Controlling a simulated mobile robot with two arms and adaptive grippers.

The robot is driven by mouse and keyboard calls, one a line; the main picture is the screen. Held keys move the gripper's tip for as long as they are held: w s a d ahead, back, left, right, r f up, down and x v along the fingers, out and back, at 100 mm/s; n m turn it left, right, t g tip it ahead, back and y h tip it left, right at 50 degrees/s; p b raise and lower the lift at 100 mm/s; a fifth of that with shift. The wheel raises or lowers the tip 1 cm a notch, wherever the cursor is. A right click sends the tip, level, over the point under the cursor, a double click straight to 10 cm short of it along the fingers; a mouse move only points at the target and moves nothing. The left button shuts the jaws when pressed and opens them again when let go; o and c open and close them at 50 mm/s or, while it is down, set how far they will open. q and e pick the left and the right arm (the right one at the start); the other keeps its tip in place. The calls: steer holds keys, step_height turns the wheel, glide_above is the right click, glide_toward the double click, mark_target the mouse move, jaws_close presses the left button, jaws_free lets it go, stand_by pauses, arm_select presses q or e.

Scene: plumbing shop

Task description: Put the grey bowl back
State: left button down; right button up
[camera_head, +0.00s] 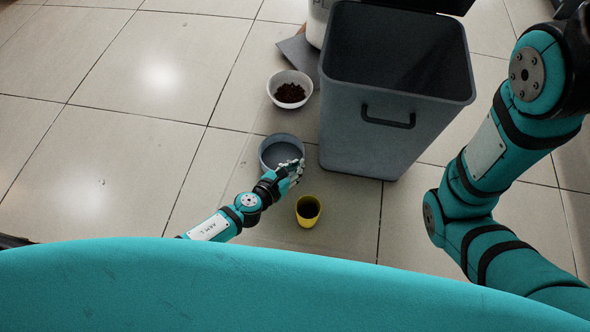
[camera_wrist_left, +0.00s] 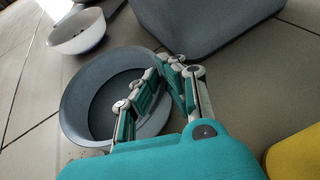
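The grey bowl (camera_head: 280,142) is round and empty, and appears upright at floor level in the head view. I cannot tell whether it touches the floor. My left gripper (camera_head: 297,166) is at its near right rim. In the left wrist view the grey bowl (camera_wrist_left: 77,103) fills the left middle. The left gripper's fingers (camera_wrist_left: 168,78) are close together with the bowl's right wall between them, and look shut on it. They hide part of that rim. My right arm is at the right of the head view, with its gripper out of view.
A white bowl (camera_head: 283,79) with dark brown contents stands behind the grey bowl. A yellow cup (camera_head: 308,211) stands close in front to the right. A tall grey bin (camera_head: 350,130) with an open top stands to the right. The tiled floor at left is clear.

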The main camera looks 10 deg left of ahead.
arm_select(q)
steer(key=shift+r, duration=0.1)
steer(key=shift+f, duration=0.3)
steer(key=c, duration=1.5)
jaws_free()
steer(key=shift+r, duration=0.15)
